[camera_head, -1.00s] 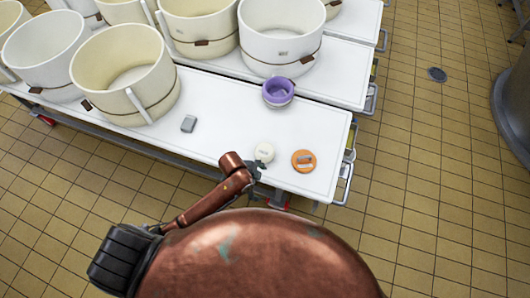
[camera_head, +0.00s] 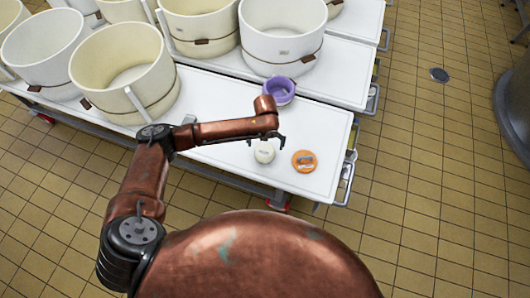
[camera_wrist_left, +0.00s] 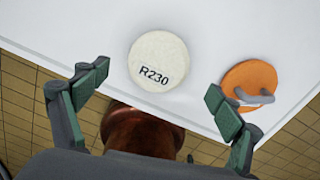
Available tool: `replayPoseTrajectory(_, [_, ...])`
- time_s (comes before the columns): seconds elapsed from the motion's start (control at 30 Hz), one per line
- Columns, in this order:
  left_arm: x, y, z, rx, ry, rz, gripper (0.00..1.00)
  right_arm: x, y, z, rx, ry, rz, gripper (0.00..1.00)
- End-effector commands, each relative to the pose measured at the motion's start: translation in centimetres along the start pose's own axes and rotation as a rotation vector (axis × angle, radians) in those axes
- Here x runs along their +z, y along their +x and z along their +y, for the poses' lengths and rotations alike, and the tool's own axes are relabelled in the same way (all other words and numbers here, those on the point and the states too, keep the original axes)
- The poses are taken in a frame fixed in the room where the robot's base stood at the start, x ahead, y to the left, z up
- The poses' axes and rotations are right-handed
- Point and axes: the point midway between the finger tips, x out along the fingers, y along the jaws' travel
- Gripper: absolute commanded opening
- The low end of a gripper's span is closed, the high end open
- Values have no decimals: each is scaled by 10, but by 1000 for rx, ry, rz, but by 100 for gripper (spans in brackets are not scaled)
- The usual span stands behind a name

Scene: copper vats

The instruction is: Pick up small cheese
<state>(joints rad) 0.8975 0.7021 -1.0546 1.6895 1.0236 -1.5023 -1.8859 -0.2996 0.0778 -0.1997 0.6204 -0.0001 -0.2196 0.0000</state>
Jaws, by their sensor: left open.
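The small cheese (camera_head: 264,152) is a round off-white wheel lying on the white table near its front edge. In the left wrist view the cheese (camera_wrist_left: 158,61) shows the marking R230 on top. My left gripper (camera_head: 266,140) is above the cheese and partly overlaps its far side in the head view. In the left wrist view the two green-padded fingers of the left gripper (camera_wrist_left: 155,98) are spread wide and empty, with the cheese ahead of the gap between them. I do not see my right gripper.
An orange disc with a grey handle (camera_head: 304,161) lies just right of the cheese. A purple bowl (camera_head: 279,90) stands behind. Large cream tubs (camera_head: 125,70) fill the left and back of the white table (camera_head: 325,125). Yellow tiled floor lies beyond the right edge.

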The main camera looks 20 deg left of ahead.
Motion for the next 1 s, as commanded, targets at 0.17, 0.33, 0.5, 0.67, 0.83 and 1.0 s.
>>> replayPoseTrajectory(0.17, [0,19,0,0,-2,1,87,3,6,0,-1,0,-5,0])
replayPoseTrajectory(0.33, [-1,39,2,-1,-3,4,87,6,14,-1,-1,-1,-11,0])
replayPoseTrajectory(0.5, [-1,64,2,-1,-3,3,87,11,22,0,-1,-1,-19,0])
replayPoseTrajectory(0.67, [0,67,2,-2,-2,-1,87,12,22,0,-1,-2,-20,0])
replayPoseTrajectory(0.83, [0,66,2,-2,-3,-2,83,12,22,1,0,-2,-19,0])
replayPoseTrajectory(1.0, [0,66,2,-2,-3,-1,72,12,22,1,0,-2,-20,0])
